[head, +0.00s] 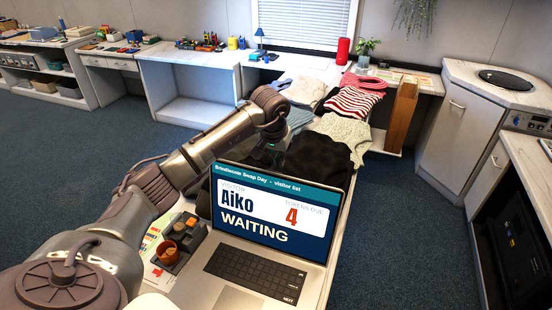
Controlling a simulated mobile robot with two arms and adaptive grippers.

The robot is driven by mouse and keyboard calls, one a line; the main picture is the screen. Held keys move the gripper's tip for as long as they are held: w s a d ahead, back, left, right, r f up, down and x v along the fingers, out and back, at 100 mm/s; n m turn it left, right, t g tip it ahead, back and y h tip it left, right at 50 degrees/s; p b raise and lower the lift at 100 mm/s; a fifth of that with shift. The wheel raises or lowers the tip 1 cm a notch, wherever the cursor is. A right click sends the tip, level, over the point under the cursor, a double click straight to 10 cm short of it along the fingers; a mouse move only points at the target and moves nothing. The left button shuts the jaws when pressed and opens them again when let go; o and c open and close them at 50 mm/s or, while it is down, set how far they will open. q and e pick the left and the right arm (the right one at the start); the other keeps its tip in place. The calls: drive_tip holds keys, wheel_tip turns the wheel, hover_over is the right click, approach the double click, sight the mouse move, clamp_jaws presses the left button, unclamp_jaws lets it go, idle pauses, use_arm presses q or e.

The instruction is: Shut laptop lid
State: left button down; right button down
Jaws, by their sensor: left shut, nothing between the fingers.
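The laptop stands open on the table in the lower middle, its lid (270,212) raised and its screen facing me. The screen reads "Aiko", "4" and "WAITING". The keyboard base (255,278) lies flat in front of the lid. My left arm comes in from the left and reaches past the lid's left side. My left gripper (273,156) is shut and empty, above and behind the lid's top edge. The lid partly hides its lower end, and I cannot tell whether it touches the lid. My right gripper is not in view.
Folded clothes, including a striped one (352,102), lie on the table behind the laptop. A dark tray with small orange-brown cups (168,252) sits left of the keyboard. White counters line the walls. Blue carpet (393,220) is clear on the right.

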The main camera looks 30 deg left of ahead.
use_arm(q)
drive_tip(key=shift+s+d+r+p, duration=0.1)
drive_tip(key=shift+s+d+p, duration=0.1)
drive_tip(key=shift+s, duration=0.45)
drive_tip(key=shift+s+d+r+p, duration=0.1)
drive_tip(key=shift+s+p, duration=0.1)
drive_tip(key=shift+s, duration=0.4)
drive_tip(key=shift+f, duration=0.1)
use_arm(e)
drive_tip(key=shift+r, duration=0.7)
use_arm(q)
drive_tip(key=shift+w, duration=0.1)
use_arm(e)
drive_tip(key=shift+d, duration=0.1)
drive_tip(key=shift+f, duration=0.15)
